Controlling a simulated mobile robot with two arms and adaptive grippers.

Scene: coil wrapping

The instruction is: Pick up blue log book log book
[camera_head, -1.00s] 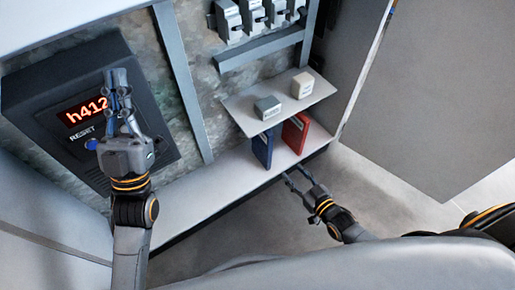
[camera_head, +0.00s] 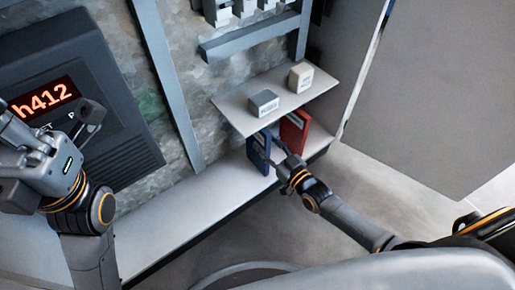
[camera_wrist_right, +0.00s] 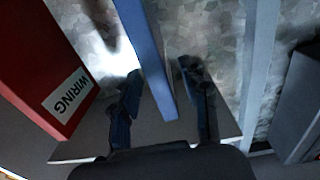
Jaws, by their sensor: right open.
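The blue log book (camera_head: 257,157) stands upright on the lower ledge, under a small shelf. In the right wrist view the blue book (camera_wrist_right: 150,50) shows edge-on, between the two fingers. My right gripper (camera_head: 267,146) is open at the book's near edge, one finger on each side; I cannot tell if either finger touches it. It also shows in the wrist view (camera_wrist_right: 160,72). My left gripper (camera_head: 35,140) is at the left edge, in front of the dark display box, its fingers partly cut off.
A red book (camera_head: 294,132), labelled WIRING in the wrist view, stands beside the blue one. The shelf (camera_head: 240,119) above carries a grey block (camera_head: 263,103) and a beige block (camera_head: 301,77). A grey door panel (camera_head: 430,90) stands at right.

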